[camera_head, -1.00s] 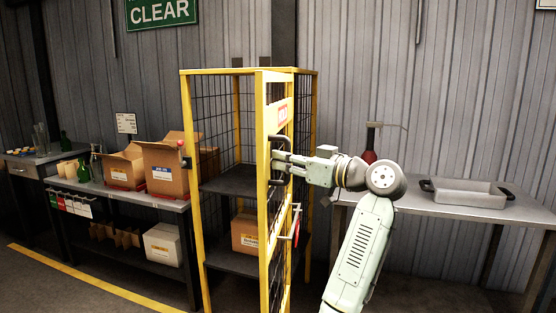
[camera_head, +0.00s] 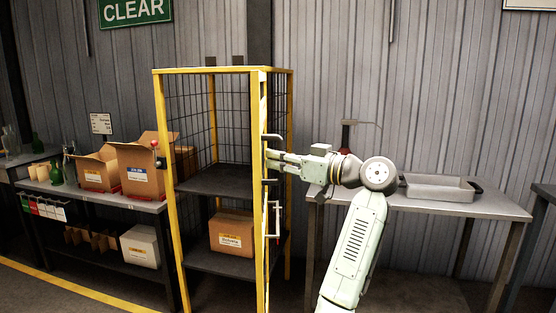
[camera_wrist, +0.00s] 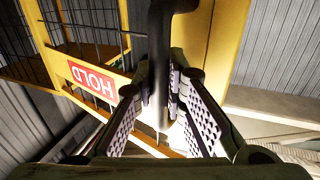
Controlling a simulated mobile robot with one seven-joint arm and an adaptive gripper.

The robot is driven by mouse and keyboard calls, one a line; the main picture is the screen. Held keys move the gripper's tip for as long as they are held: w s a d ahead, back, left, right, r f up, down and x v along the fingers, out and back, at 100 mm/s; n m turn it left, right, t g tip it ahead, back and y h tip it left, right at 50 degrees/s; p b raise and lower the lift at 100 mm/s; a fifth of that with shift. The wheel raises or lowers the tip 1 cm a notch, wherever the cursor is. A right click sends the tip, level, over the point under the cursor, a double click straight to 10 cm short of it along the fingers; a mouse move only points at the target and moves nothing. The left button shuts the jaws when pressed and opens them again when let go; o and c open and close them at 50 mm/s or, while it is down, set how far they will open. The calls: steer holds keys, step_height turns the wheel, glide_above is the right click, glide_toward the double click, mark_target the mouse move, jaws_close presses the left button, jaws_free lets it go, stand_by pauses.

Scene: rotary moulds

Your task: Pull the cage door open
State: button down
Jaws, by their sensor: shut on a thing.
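The yellow-framed cage (camera_head: 165,200) stands upright in the middle of the head view, its front opening showing its shelves. Its door (camera_head: 261,240) is swung out and seen almost edge-on. The door's yellow frame and red HOLD sign (camera_wrist: 92,81) show in the wrist view. My gripper (camera_head: 272,158) is at the outer side of the door, shut on its black handle (camera_wrist: 160,45). In the wrist view the handle bar runs between my two padded fingers (camera_wrist: 161,88).
A carton (camera_head: 231,234) sits on the cage's lower shelf; the middle shelf (camera_head: 217,182) looks bare. A bench with open cartons (camera_head: 141,170) is at left. Behind my arm, a grey table (camera_head: 460,207) holds a metal tray (camera_head: 440,188) and a red-and-black object (camera_head: 346,138).

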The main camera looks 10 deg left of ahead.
steer(key=c, duration=1.9)
jaws_free()
steer(key=shift+s+d, duration=0.15)
steer(key=o, duration=0.3)
steer(key=v, duration=1.2)
